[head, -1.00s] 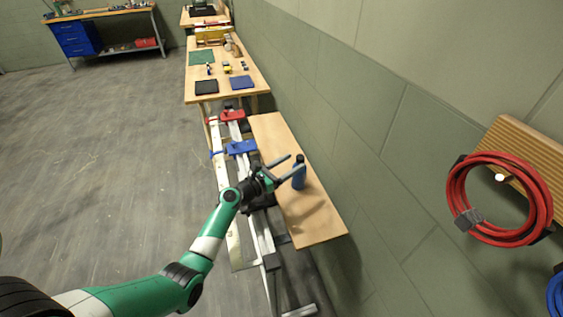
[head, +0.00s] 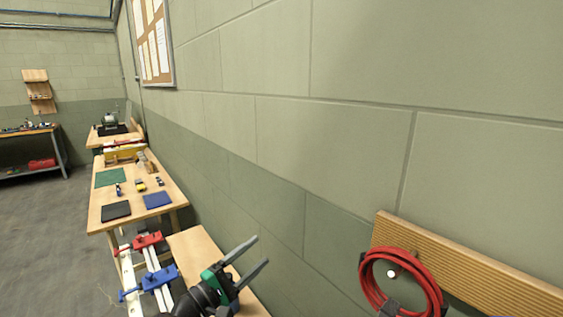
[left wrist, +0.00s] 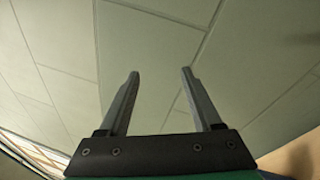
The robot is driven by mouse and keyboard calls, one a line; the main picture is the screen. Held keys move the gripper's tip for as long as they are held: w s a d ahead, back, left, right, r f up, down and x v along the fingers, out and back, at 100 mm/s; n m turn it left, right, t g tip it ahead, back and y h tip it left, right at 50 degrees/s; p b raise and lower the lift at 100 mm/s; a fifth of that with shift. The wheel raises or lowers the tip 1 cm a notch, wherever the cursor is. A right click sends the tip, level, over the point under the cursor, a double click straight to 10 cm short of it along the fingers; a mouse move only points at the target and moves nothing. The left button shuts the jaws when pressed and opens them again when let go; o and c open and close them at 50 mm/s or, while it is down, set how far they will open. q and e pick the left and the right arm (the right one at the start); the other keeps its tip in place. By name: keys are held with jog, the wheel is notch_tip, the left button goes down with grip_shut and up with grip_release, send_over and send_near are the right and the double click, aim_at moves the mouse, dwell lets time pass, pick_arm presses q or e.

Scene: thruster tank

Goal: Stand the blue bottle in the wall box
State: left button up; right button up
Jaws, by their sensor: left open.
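My left gripper (head: 261,249) is at the bottom of the head view, over the near wooden bench. Its two grey fingers are apart and point up and to the right, towards the wall. In the left wrist view the fingers (left wrist: 160,73) are open with nothing between them, and the block wall fills the background. The blue bottle does not show in either current view. I see nothing that I can clearly tell is the wall box. My right gripper is not in view.
The near bench top (head: 197,249) lies beside the wall. Red (head: 147,241) and blue (head: 158,277) clamps sit left of it. A red hose coil (head: 372,281) hangs by a wooden wall board (head: 455,263) at right. A farther bench (head: 143,183) holds mats and small items.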

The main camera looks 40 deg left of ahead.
pick_arm(q)
jog(key=s+d+r+m+t+h, duration=0.2)
jog(key=d+r+m, duration=0.7)
jog(key=r, duration=0.3)
jog(key=s+d+r+m+t+h, duration=0.1)
jog(key=s+d+r+m+t, duration=0.1)
jog(key=d+r+m, duration=0.9)
jog(key=s+d+r+m+t+y, duration=0.1)
jog(key=s+d+r+m+t, duration=0.1)
jog(key=s+r, duration=0.6)
jog(key=shift+s+r+m+t, duration=0.4)
jog(key=shift+r+t, duration=0.4)
jog(key=shift+r, duration=0.15)
jog(key=shift+o, duration=0.2)
jog(key=shift+s+r, duration=0.15)
jog(key=shift+o, duration=0.3)
